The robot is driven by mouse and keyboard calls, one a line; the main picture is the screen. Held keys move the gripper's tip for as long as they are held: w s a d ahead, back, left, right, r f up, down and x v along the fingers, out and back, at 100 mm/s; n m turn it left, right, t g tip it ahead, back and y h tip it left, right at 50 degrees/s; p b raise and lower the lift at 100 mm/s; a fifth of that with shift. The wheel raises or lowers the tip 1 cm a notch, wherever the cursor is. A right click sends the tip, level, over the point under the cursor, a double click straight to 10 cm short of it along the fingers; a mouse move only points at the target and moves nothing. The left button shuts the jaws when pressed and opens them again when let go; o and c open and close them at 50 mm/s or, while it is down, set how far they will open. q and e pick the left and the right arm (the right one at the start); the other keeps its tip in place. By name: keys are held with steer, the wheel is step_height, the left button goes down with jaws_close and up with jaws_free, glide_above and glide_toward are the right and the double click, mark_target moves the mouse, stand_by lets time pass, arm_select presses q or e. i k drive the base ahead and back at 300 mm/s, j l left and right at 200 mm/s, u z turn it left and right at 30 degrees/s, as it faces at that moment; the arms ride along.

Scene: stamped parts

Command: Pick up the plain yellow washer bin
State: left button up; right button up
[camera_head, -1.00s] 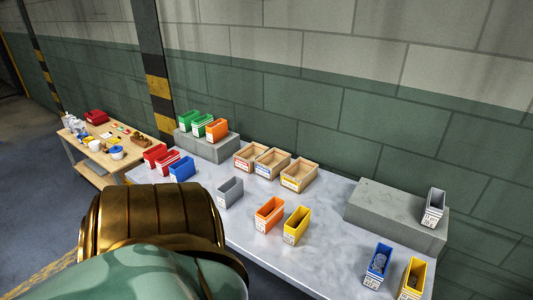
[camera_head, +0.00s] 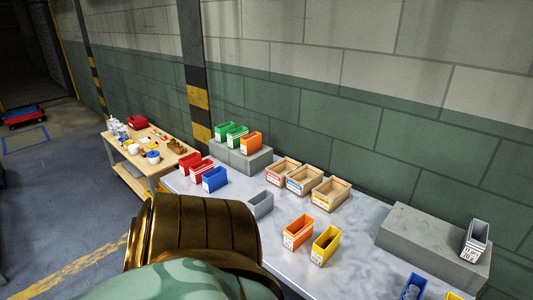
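A yellow bin (camera_head: 326,245) with a white label on its front stands upright on the grey table, just right of an orange bin. Its contents cannot be made out. A second yellow bin (camera_head: 453,296) is mostly cut off by the bottom edge at the right. I cannot tell which of them is the plain washer bin. Neither of my grippers is in view; a gold and green part of my own body fills the bottom left and covers part of the table.
The grey table (camera_head: 360,220) also holds an orange bin (camera_head: 298,232), a grey bin (camera_head: 261,204), wooden boxes (camera_head: 305,180), a blue bin (camera_head: 413,287) and a grey block (camera_head: 425,243) with a grey bin (camera_head: 475,241). A wooden workbench (camera_head: 130,165) stands behind left.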

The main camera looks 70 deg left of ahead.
mark_target(325, 245)
steer(key=u, duration=1.8)
